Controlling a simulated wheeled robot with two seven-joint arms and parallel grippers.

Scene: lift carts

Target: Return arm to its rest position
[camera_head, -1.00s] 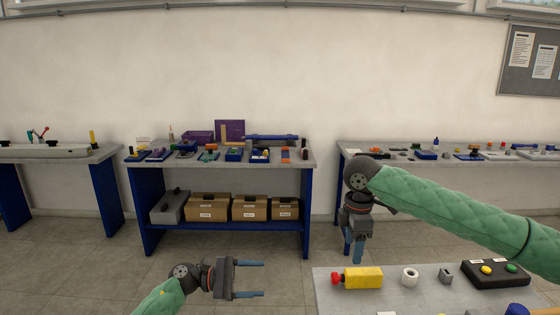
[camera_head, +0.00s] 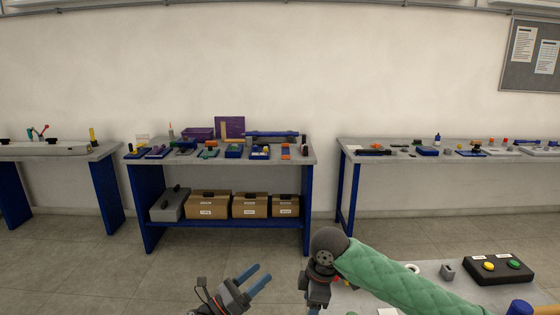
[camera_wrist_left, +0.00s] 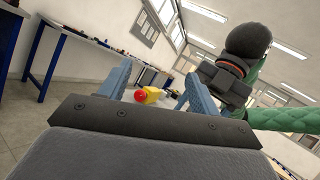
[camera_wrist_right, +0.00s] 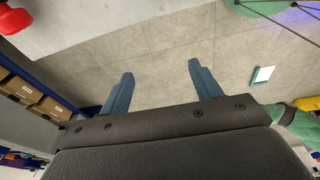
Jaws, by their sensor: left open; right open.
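My left gripper (camera_head: 257,282) is at the bottom centre of the head view, open, with its blue fingers tilted up to the right. Its open fingers also show in the left wrist view (camera_wrist_left: 155,88), with nothing between them up close. My right arm comes in from the right in its green sleeve, bent, and hangs beside the near table. The right gripper's fingers are below the head view's edge. The right wrist view shows them (camera_wrist_right: 162,88) open and empty above the tiled floor.
The near table (camera_head: 430,268) at bottom right carries a black box (camera_head: 498,269) with yellow and green buttons and a small grey block (camera_head: 448,271). A yellow block with a red knob (camera_wrist_left: 150,95) shows in the left wrist view. Loaded benches (camera_head: 220,226) stand along the wall, with open floor before them.

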